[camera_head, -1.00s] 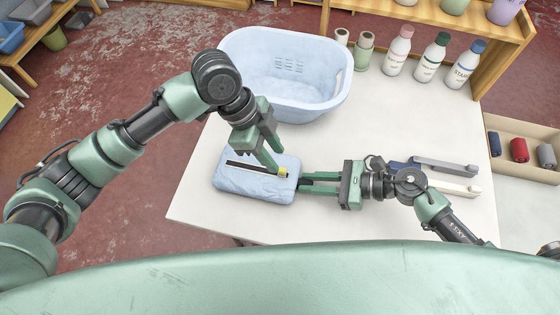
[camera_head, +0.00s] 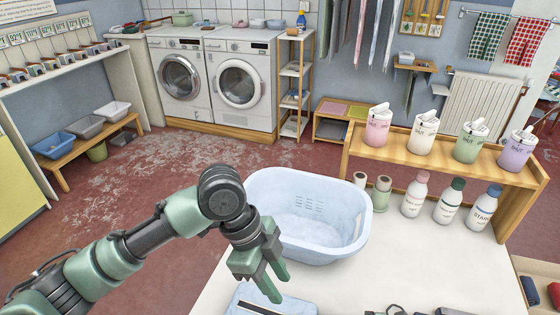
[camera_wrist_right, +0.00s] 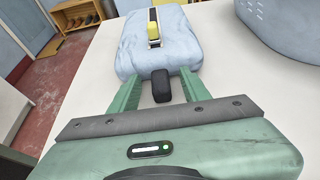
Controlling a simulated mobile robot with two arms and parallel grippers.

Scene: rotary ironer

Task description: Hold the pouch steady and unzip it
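The light blue pouch (camera_head: 298,306) lies on the white table, cut off by the bottom edge of the head view. Its dark zip strip (camera_head: 258,308) shows there. In the right wrist view the pouch (camera_wrist_right: 180,45) lies ahead, with a yellow zip pull (camera_wrist_right: 154,30) on top and a dark tab (camera_wrist_right: 161,86) at its near end. My left gripper (camera_head: 281,289) is open, its fingers pointing down above the pouch.
A light blue basket (camera_head: 308,250) stands behind the pouch on the table (camera_head: 400,270). Several bottles (camera_head: 449,204) stand at the back right, before a wooden shelf (camera_head: 465,162) with canisters. Washing machines (camera_head: 242,80) stand far behind.

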